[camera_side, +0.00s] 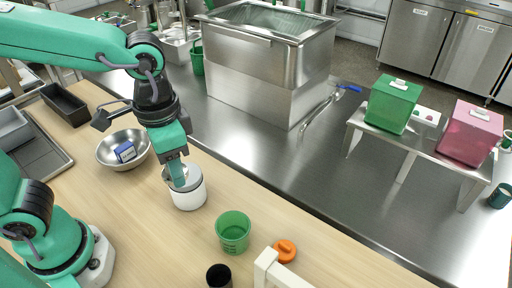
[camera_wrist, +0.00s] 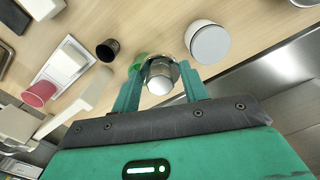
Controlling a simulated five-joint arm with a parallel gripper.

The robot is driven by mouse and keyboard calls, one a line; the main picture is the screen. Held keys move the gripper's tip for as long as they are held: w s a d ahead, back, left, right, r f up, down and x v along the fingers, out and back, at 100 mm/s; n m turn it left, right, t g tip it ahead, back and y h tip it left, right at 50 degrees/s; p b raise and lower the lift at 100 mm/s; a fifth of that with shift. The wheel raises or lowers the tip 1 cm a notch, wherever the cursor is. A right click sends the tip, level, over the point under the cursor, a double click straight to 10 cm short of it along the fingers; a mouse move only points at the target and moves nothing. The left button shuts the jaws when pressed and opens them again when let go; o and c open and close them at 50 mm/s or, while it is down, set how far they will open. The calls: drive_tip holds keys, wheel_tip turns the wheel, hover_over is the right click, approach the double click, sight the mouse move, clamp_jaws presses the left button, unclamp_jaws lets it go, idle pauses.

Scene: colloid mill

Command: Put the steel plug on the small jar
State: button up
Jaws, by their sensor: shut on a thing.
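The steel plug (camera_wrist: 160,76) is between the two green fingers of my gripper (camera_wrist: 160,84) in the wrist view, its round end facing the camera. My gripper is shut on it. In the side view my gripper (camera_side: 178,178) points down and overlaps the top of the small white jar (camera_side: 188,198). The jar stands upright on the wooden table. In the wrist view the jar (camera_wrist: 209,43) shows as a pale round top to the upper right of the plug, apart from it in the picture. The exact height of the plug over the jar is hard to tell.
A green cup (camera_side: 233,232), a dark cup (camera_side: 219,276) and an orange piece (camera_side: 285,250) stand to the jar's right and front. Bare wood lies between jar and green cup.

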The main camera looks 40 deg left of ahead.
drive_tip(key=shift+s+d, duration=0.15)
drive_tip(key=shift+s, duration=0.2)
approach(187, 187)
drive_tip(key=a, duration=0.1)
drive_tip(key=w+a+f, duration=0.2)
drive_tip(key=shift+w+a, duration=0.1)
drive_tip(key=shift+a, duration=0.15)
drive_tip(key=shift+f, duration=0.15)
drive_tip(key=shift+f, duration=1.9)
drive_tip(key=shift+f, duration=0.15)
drive_tip(key=o, duration=1)
drive_tip(key=shift+o, duration=0.2)
